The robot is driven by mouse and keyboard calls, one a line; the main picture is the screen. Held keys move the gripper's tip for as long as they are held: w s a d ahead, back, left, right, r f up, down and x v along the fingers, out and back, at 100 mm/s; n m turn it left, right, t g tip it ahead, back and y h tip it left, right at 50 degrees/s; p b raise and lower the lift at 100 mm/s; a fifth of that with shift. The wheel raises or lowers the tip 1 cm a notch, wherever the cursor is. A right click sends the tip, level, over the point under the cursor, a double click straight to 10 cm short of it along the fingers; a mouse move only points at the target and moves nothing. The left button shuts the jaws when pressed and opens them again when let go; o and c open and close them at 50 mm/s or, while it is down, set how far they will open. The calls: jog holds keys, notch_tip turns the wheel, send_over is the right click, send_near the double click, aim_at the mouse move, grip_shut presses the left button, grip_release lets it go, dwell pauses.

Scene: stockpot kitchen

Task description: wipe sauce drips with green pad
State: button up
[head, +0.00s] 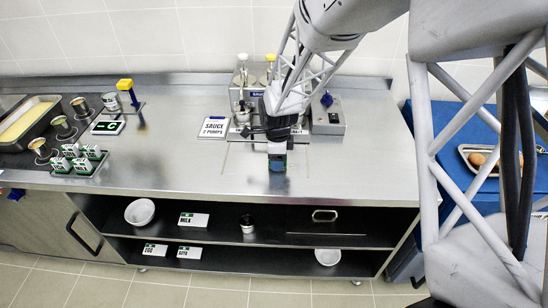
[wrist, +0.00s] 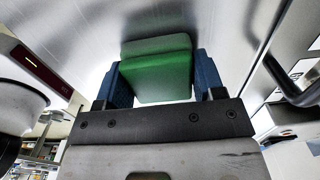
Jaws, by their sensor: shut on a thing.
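My gripper (head: 277,163) is over the steel counter (head: 190,170), in front of the sauce pump station. In the wrist view my gripper (wrist: 157,85) has its two blue fingers shut on the green pad (wrist: 158,75), one on each side. The pad has a bright green face and a duller grey-green edge. In the head view the pad is mostly hidden by the gripper. I cannot tell whether it touches the counter. No sauce drips can be made out in either view.
A sauce sign (head: 213,127) stands left of my gripper. The sauce pumps (head: 243,72) stand behind it and a grey box (head: 328,114) is to the right. Small labelled holders (head: 80,160) and a tray (head: 28,120) are at the left. The counter between is clear.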

aim_at(295, 165)
jog(key=shift+d, duration=0.65)
jog(key=shift+d+f, duration=0.1)
jog(key=shift+d, duration=0.7)
jog(key=shift+d+f, duration=0.1)
jog(key=shift+d, duration=1.4)
jog(key=shift+d+r, duration=0.2)
jog(key=shift+r, duration=0.1)
notch_tip(295, 165, up, 8)
jog(key=shift+f, duration=0.15)
jog(key=s+d+f, duration=0.1)
jog(key=s+d, duration=0.1)
jog(key=d, duration=0.1)
jog(key=s+d+f, duration=0.1)
jog(key=s+d, duration=0.1)
jog(key=d, duration=0.2)
jog(key=s+d, duration=0.1)
jog(key=d, duration=0.3)
jog(key=shift+s+d+f, duration=0.1)
jog(key=shift+s+f, duration=0.3)
